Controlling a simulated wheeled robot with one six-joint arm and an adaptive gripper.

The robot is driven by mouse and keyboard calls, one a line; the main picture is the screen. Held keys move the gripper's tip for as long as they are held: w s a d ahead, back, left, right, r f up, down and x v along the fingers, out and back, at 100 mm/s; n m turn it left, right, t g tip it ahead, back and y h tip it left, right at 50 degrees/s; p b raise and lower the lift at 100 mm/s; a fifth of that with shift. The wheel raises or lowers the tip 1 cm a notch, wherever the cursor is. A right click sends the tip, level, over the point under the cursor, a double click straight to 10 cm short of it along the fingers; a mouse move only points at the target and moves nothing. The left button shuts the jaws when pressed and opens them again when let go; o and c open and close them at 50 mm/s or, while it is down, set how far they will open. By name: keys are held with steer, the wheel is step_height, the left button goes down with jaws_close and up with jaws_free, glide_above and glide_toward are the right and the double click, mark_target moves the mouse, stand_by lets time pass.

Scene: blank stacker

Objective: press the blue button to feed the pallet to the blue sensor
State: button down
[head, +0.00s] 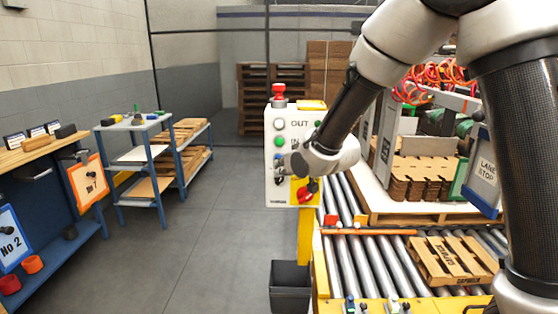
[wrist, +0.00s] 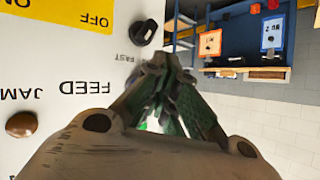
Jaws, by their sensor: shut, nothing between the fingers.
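The white control box (head: 272,190) stands upright in the head view. A small blue spot, likely the blue button (head: 281,159), shows at its left part, right at my gripper's tip. My gripper (head: 287,163) is shut and empty against or just in front of the box face; I cannot tell if it touches. In the wrist view my gripper (wrist: 160,68) is shut beside the word FEED, and its fingers hide the blue button. A wooden pallet (head: 440,262) lies on the rollers at right. A small blue-topped part, perhaps the blue sensor (head: 350,304), is at the conveyor's near edge.
A dark bin (head: 290,284) stands below. Blue shelving (head: 148,170) is at left, with clear floor between.

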steer(key=shift+w, duration=0.1)
stand_by(0.5)
steer(key=shift+w, duration=0.3)
steer(key=shift+w, duration=0.4)
stand_by(0.6)
steer(key=shift+s, duration=0.95)
steer(key=shift+s+a, duration=0.1)
steer(key=shift+s, duration=2.3)
stand_by(1.2)
